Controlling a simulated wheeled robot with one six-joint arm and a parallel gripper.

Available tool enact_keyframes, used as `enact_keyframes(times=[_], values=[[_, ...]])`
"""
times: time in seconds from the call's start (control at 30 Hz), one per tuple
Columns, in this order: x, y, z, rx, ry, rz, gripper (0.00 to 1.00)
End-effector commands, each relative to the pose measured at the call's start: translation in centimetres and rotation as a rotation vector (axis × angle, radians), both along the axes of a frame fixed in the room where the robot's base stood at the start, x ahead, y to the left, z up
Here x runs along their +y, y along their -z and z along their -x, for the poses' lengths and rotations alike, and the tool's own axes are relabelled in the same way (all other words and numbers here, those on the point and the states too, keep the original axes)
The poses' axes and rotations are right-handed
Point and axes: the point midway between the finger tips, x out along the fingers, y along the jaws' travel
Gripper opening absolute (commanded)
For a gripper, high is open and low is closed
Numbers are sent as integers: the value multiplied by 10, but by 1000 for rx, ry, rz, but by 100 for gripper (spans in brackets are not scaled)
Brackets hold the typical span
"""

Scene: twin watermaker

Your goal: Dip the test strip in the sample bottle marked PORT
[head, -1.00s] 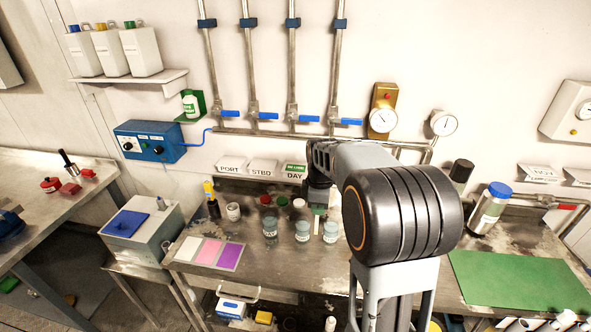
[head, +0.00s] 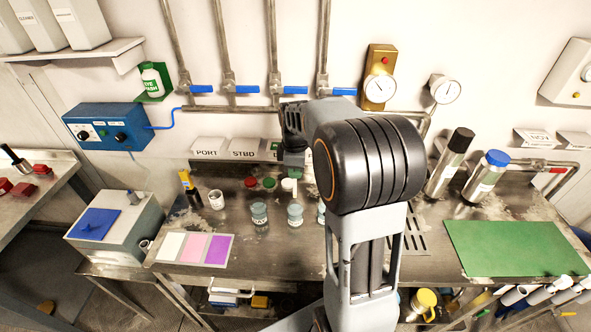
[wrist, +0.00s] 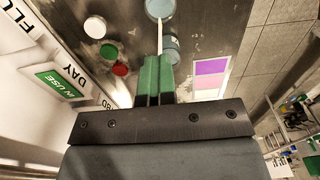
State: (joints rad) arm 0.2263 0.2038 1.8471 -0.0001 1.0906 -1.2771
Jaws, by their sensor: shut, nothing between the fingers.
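My gripper (wrist: 155,78) is shut, its green fingers together. A thin white test strip (wrist: 160,38) shows in line with the fingertips and extends past them; its grip is unclear. In the head view the strip (head: 294,188) stands over the bench, just above and behind the middle bottle. Three clear sample bottles stand in a row: a left one (head: 259,213), a middle one (head: 295,213) and a right one (head: 321,212) partly behind my arm. Their labels are too small to read. The wrist view shows two bottles (wrist: 171,47) beside and beyond the fingers.
Red (head: 251,181), green (head: 268,182) and white caps (wrist: 95,27) lie behind the bottles. A colour card (head: 195,248) lies front left. A white pot (head: 216,199) stands left of the bottles.

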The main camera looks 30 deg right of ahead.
Motion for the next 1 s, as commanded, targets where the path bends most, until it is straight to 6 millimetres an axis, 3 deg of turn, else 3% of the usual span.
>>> enact_keyframes(times=[1.0], values=[[0, 78, 0, 1, -1, 0, 0]])
